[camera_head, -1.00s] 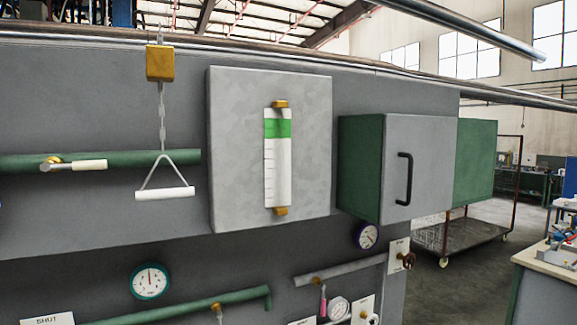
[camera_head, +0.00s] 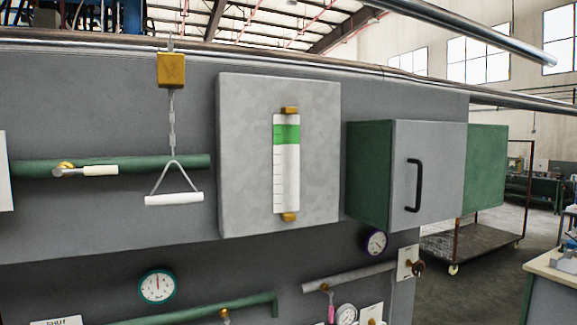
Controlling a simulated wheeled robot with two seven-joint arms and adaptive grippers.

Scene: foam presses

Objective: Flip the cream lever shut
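A lever with a cream grip (camera_head: 100,170) sits on a brass valve (camera_head: 66,167) on the upper green pipe (camera_head: 140,163), at the left of the head view. The lever points right and lies roughly along the pipe, just in front of it. Neither of my grippers is in view, so nothing is seen touching the lever.
A white pull handle (camera_head: 174,198) hangs on a chain right of the lever. A grey panel with a sight gauge (camera_head: 286,165) and a green cabinet (camera_head: 368,175) stand farther right. A teal dial (camera_head: 157,286) and a lower green pipe (camera_head: 250,302) are below.

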